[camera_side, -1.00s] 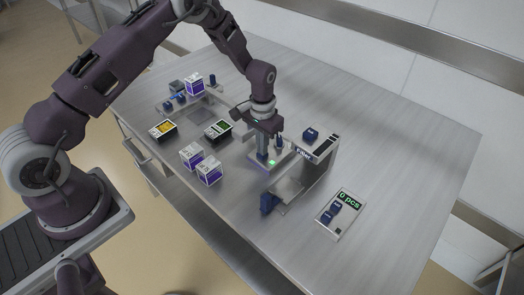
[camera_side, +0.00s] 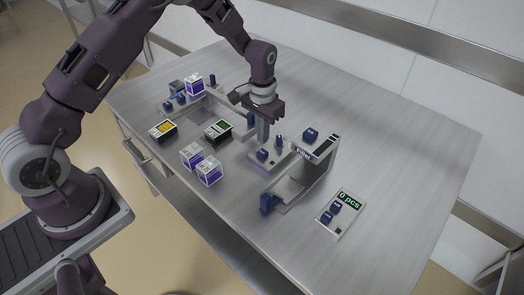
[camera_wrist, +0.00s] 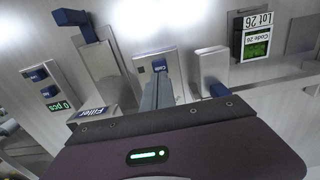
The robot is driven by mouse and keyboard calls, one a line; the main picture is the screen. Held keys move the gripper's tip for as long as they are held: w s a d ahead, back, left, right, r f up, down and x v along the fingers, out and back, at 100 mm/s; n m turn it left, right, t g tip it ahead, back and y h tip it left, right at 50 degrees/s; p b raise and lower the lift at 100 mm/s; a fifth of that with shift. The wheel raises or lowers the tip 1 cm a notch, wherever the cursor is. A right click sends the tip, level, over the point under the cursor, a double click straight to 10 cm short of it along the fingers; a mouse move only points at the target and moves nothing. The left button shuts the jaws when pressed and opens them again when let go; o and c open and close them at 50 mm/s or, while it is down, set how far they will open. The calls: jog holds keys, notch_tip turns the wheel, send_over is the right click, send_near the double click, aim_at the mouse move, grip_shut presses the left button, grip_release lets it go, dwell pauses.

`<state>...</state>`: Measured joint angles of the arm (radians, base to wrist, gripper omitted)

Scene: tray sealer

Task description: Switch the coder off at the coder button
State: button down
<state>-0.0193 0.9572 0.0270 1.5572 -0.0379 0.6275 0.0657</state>
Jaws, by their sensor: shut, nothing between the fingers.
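The coder (camera_side: 262,167) is a low grey block near the middle of the table, with a blue coder button (camera_side: 262,155) on top. In the wrist view the coder button (camera_wrist: 159,66) is a blue block with white lettering, beyond the fingertips. No lit lamp shows on the coder. My gripper (camera_side: 263,138) points down above the coder button, apart from it, with its fingers shut and empty. In the wrist view the shut fingers (camera_wrist: 158,92) reach toward the coder and hide part of it.
The filler (camera_side: 320,148) with a blue button stands right of the coder. A counter panel (camera_side: 340,214) reading 0 pcs lies farther right. The right table is clear.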

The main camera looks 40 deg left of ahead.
notch_tip(320, 180, up, 9)
dwell(0.5)
jog(key=shift+r, duration=0.1)
jog(key=s+d+r+t, duration=0.1)
jog(key=s+r+t, duration=0.2)
jog(key=s+r, duration=1.4)
jog(key=s+r+t, duration=0.2)
jog(key=s, duration=1.2)
jog(key=shift+d+r+t, duration=0.15)
jog(key=shift+d+t, duration=0.15)
jog(key=shift+s, duration=0.1)
